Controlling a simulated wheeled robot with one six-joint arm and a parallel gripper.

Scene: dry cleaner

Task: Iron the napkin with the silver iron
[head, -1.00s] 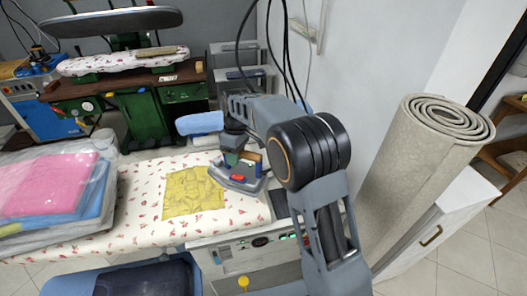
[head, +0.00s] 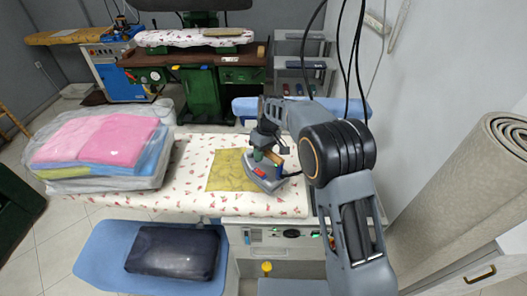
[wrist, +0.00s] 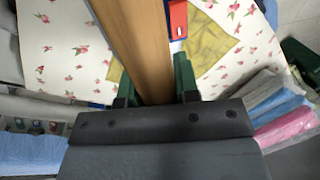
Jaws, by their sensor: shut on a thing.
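The yellow napkin (head: 228,172) lies on the flowered ironing board cover. The silver iron (head: 262,182), with a red part and a wooden handle, rests flat over the napkin's right part and hides it there. My gripper (head: 266,155) is above the iron, shut on its handle. In the wrist view, the green fingers of my gripper (wrist: 154,82) stand on both sides of the wooden handle of the iron (wrist: 138,40). Parts of the napkin (wrist: 207,42) show on both sides of the handle.
The flowered board (head: 190,200) has free room left of the napkin. Bagged pink and blue laundry (head: 100,150) sits at its left end. A blue lower board (head: 95,265) holds a dark folded item (head: 173,252). A rolled carpet (head: 470,190) stands at the right.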

